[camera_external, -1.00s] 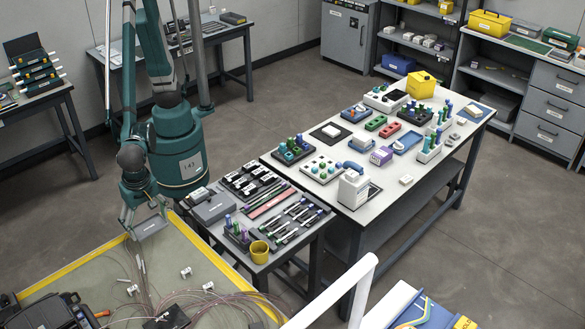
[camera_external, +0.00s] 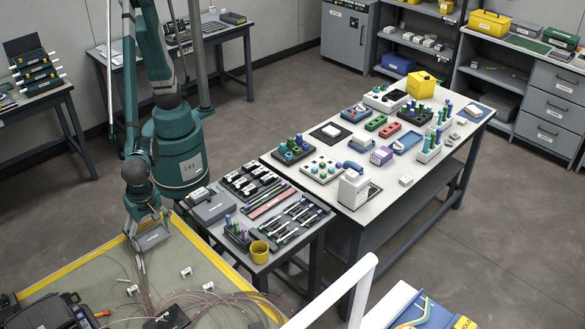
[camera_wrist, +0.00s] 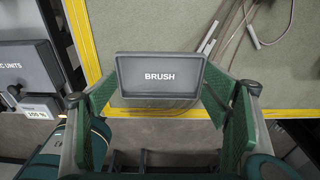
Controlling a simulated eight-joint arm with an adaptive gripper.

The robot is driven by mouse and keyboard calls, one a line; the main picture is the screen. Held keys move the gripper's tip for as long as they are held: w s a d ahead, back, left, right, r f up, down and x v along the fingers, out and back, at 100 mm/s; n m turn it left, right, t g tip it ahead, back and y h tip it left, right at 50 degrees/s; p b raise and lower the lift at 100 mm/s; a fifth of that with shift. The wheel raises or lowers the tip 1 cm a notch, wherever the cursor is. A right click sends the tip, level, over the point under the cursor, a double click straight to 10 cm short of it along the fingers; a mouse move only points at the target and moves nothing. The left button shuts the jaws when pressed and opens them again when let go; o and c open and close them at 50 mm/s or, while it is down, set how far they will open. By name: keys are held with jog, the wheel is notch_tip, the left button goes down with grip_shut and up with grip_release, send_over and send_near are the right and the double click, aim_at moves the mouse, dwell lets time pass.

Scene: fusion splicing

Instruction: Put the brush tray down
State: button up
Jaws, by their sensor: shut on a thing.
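The brush tray (camera_wrist: 160,93) is a small dark grey rectangular tray labelled BRUSH. My gripper (camera_wrist: 160,88) is shut on it, with a green-padded finger at each short side. In the external view, my gripper (camera_external: 148,229) holds the tray (camera_external: 153,239) at the far corner of the green-grey, yellow-edged work surface (camera_external: 75,265). In the wrist view the tray looks level and overlaps the yellow edge strip. I cannot tell whether its underside touches the surface.
Thin cables (camera_external: 215,300) and small white clips (camera_external: 186,272) lie on the work surface nearer the camera. A black case (camera_external: 55,312) stands at its lower left. A tool cart (camera_external: 270,262) with tool trays and a yellow cup (camera_external: 259,251) stands to the right.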

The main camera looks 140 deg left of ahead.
aim_at(153, 239)
jog(key=shift+f, duration=1.05)
jog(key=shift+f+b, duration=0.45)
jog(key=shift+f, duration=1.4)
jog(key=shift+f, duration=0.15)
jog(key=o, duration=1.2)
jog(key=shift+c, duration=0.2)
jog(key=r, duration=0.4)
jog(key=w+r+p, duration=0.1)
jog(key=r, duration=0.3)
jog(key=r+p, duration=0.1)
jog(key=r, duration=0.3)
jog(key=shift+w+r, duration=0.15)
jog(key=shift+w, duration=0.1)
